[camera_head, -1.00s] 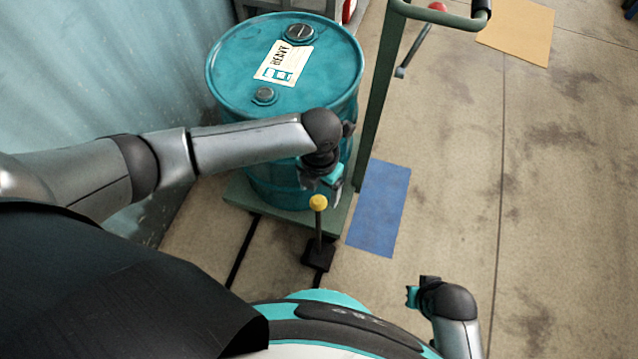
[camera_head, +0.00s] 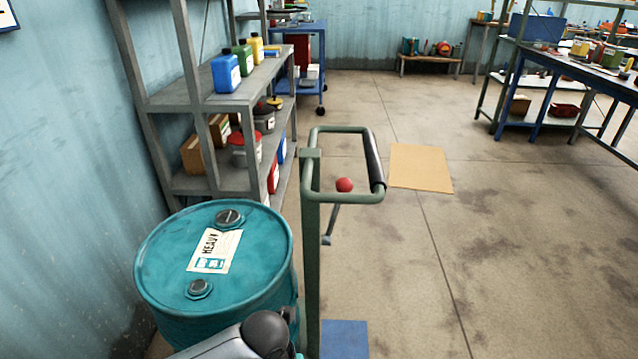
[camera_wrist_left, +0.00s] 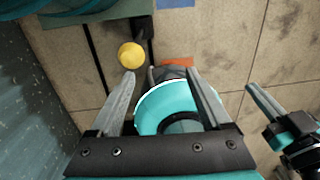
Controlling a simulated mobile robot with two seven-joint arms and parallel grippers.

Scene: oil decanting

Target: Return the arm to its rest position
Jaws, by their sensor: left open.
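My left arm shows at the bottom of the head view, in front of the teal drum (camera_head: 170,262); its gripper is below that picture. In the left wrist view my left gripper (camera_wrist_left: 160,74) is open, its two grey fingers apart with nothing held between them. A yellow ball knob (camera_wrist_left: 131,55) stands just beyond the left fingertip in that view; I cannot tell the exact gap. My right gripper (camera_wrist_left: 268,104) shows partly at the right edge of the left wrist view, and its opening cannot be made out.
A green handle frame (camera_head: 311,240) with a red-knobbed crank (camera_head: 344,185) rises right of the drum. Grey shelving (camera_head: 190,97) with bottles stands behind the drum. Blue (camera_head: 344,340) and tan (camera_head: 420,167) floor patches lie to the right. The floor there is mostly open.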

